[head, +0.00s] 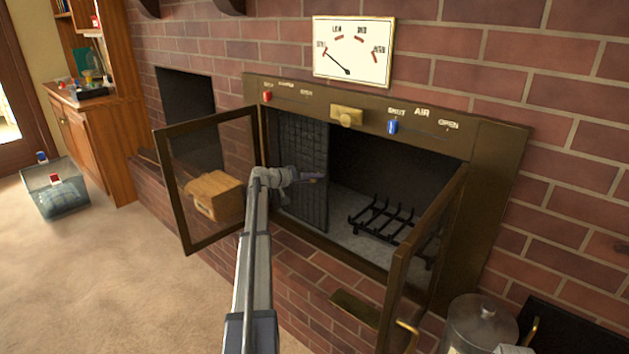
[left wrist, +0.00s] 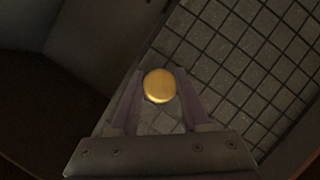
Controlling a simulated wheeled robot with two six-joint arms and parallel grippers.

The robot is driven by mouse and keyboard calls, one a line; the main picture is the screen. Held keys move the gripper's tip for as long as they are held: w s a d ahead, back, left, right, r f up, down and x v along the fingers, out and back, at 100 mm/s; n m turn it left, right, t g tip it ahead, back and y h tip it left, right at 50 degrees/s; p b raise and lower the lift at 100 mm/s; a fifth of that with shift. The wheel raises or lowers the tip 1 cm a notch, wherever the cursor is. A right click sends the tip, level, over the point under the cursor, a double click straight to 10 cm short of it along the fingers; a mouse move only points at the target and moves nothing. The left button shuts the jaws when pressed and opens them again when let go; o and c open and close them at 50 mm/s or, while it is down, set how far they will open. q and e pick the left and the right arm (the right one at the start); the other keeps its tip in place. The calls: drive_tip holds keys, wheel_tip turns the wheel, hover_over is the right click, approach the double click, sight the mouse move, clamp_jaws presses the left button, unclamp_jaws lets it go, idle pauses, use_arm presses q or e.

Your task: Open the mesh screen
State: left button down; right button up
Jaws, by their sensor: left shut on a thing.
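The dark mesh screen (head: 300,145) covers the left part of the firebox opening; the right part is uncovered. In the left wrist view its grid (left wrist: 245,75) fills the upper right. A round gold knob (left wrist: 160,85) sits at the screen's edge between my fingers. My left gripper (head: 315,178) reaches to the screen's right edge in the head view and is shut on the knob, which the fingers hide there.
Two framed glass doors stand swung outward: the left door (head: 190,135) and the right door (head: 430,260). A black grate (head: 380,220) stands inside the firebox. Red and blue sliders sit on the brass panel above.

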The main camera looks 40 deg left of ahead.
use_arm(q)
drive_tip(key=shift+c, duration=1.9)
unclamp_jaws()
drive_tip(key=shift+s, duration=0.1)
drive_tip(key=p+v, duration=0.2)
drive_tip(key=v, duration=0.5)
drive_tip(key=shift+s, duration=0.25)
drive_tip(key=shift+s+a, duration=0.1)
drive_tip(key=shift+a, duration=0.1)
